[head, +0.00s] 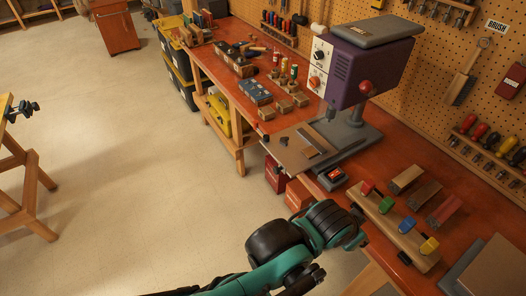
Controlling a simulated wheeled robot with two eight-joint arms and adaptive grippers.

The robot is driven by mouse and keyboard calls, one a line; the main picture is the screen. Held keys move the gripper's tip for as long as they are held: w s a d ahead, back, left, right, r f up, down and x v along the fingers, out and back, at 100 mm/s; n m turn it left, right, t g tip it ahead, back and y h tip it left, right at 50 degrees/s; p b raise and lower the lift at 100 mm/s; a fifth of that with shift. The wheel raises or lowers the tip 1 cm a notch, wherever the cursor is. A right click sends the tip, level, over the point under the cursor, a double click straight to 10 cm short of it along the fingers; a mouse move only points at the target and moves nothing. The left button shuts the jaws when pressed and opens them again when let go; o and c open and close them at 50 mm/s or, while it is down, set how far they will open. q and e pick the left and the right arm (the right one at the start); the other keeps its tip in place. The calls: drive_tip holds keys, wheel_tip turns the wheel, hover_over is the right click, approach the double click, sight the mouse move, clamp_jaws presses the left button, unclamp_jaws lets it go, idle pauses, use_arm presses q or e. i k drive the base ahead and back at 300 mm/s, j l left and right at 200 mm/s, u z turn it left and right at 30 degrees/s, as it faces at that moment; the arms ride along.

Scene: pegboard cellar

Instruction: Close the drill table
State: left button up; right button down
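The drill press (365,65) stands on the bench, with a purple head, a white control panel and a red knob. Its flat brown-grey table (288,154) sits low in front of the grey base (362,140) and juts towards the bench's front edge. A dark bar lies across the table. One teal and black arm of mine comes in from the lower left, and I take it as the left. Its gripper (356,227) is by the bench's front edge, apart from the drill table. Its fingers are too small to read. I see no right gripper.
A wooden block with coloured-handled tools (394,228) lies on the bench near my gripper. A small red-screened device (332,176) sits beside the drill table. Red boxes (297,195) stand below the bench edge.

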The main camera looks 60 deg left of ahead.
sight(306, 149)
drive_tip(key=u, duration=1.85)
drive_tip(key=i+j+z, duration=0.2)
drive_tip(key=j, duration=0.15)
drive_tip(key=j+z, duration=0.2)
drive_tip(key=j, duration=0.2)
drive_tip(key=i+j+z, duration=0.2)
drive_tip(key=j, duration=0.2)
drive_tip(key=i+l, duration=0.2)
drive_tip(key=z, duration=0.05)
